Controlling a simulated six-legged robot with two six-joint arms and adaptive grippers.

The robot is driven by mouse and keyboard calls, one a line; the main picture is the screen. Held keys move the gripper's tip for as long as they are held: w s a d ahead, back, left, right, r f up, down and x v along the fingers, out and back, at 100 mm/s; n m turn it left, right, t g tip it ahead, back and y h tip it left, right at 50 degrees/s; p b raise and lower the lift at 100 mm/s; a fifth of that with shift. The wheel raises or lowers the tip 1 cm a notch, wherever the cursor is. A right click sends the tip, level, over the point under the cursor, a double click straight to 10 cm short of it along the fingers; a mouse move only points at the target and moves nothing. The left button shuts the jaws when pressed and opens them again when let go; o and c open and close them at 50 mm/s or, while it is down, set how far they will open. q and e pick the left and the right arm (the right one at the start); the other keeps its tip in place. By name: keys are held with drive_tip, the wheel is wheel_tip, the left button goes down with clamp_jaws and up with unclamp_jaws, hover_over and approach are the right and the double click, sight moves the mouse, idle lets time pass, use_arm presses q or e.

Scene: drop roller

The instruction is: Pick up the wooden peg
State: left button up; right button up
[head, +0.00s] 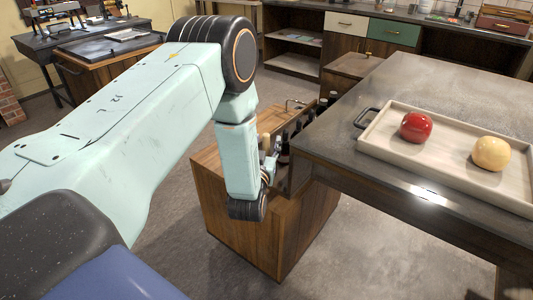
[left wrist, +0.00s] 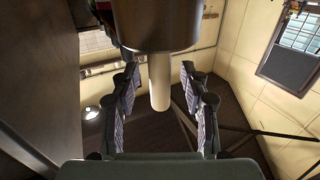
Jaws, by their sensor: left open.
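A pale, round-ended wooden peg (left wrist: 160,84) sticks out of a dark round body (left wrist: 155,22) in the left wrist view. My left gripper (left wrist: 160,76) is open, with one finger on each side of the peg and gaps between them. In the head view my left gripper (head: 269,166) is beside the dark rack on the wooden cabinet, partly hidden by my wrist. A small pale upright piece (head: 265,141) shows there; I cannot tell if it is the same peg. My right gripper is not in view.
The wooden cabinet (head: 240,215) stands left of a dark table (head: 370,85). Dark bottles (head: 283,150) stand close to my left gripper. Floor is clear in front.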

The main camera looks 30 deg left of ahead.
use_arm(q)
drive_tip(key=shift+c, duration=0.8)
drive_tip(key=c, duration=0.4)
clamp_jaws()
wheel_tip(320, 180, up, 10)
drive_tip(key=shift+f+p, duration=0.15)
drive_tip(key=shift+p, duration=1.1)
drive_tip(key=shift+s+d, duration=0.1)
drive_tip(key=shift+s, duration=0.05)
